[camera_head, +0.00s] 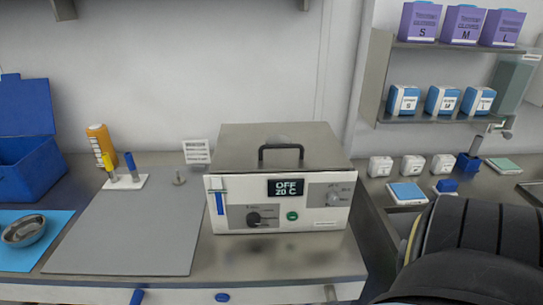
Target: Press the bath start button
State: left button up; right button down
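The bath (230,150) is a metal box with a white front panel and a black lid handle (281,148), standing on the counter in the middle. Its display (286,187) reads OFF and 20 C. A small round green button (292,216), which looks like the start button, sits low on the panel below the display. A black knob (254,218) is left of the button, and a grey knob (333,198) is to its upper right. Neither of my grippers is in view, and nothing touches the bath's front.
A grey mat (135,235) lies left of the bath. A blue bin (25,150), an orange bottle (101,145) and a metal bowl (24,231) are further left. Shelves with boxes (440,100) hang at right. A large dark rounded shape, apparently part of my arm, fills the lower right.

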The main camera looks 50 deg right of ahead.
aim_at(292, 216)
jog(key=k, duration=0.3)
jog(key=z, duration=1.05)
